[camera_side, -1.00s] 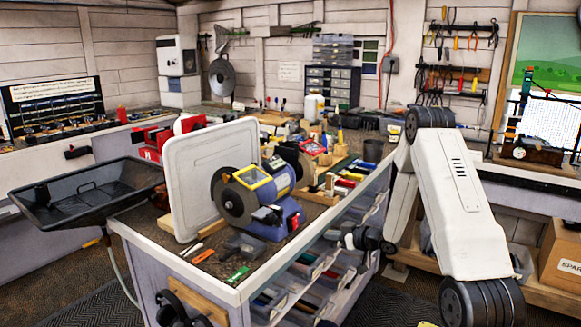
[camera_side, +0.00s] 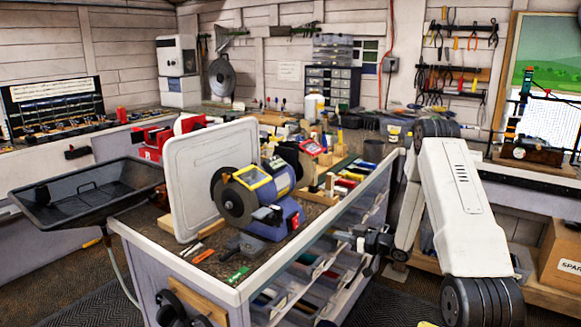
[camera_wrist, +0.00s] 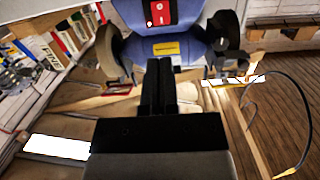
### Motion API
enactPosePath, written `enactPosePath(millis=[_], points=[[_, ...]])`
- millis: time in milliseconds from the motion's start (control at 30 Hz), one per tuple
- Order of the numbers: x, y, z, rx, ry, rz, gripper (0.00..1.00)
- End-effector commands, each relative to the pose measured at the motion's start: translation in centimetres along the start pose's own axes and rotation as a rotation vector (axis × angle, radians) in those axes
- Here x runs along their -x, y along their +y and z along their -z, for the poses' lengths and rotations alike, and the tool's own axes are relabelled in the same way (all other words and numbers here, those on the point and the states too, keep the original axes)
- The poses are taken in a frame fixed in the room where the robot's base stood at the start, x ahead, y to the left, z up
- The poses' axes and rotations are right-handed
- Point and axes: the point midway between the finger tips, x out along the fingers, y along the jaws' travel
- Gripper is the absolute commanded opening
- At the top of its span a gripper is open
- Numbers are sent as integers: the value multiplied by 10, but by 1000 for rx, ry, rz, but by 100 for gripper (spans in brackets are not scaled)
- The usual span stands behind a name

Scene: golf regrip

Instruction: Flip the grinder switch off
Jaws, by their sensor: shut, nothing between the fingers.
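The blue bench grinder (camera_side: 262,195) stands on the workbench, with a wheel at each end and a yellow-framed shield. It fills the upper middle of the wrist view (camera_wrist: 180,45). Its red switch (camera_wrist: 160,12) shows there at the top edge, with white marks; whether it is on or off I cannot tell. In the side view my gripper (camera_side: 345,237) is beside the bench's right edge, apart from the grinder.
A white upright board (camera_side: 205,165) stands behind the grinder's left wheel. Colored boxes (camera_side: 350,180) and wooden blocks lie to its right on the bench (camera_side: 135,222). Bins fill the shelves under the bench edge. A black tray (camera_side: 85,195) sticks out at left.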

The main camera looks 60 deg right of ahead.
Motion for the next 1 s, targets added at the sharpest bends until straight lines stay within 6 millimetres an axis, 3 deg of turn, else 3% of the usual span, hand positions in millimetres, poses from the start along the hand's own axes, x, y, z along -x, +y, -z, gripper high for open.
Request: enactPosePath(millis=[267, 800, 1000], points=[[-30, -1, -1, -1, -1, 4, 0], [-110, -1, 0, 0, 0, 2, 0], [-128, -1, 0, -1, 0, 1, 0]])
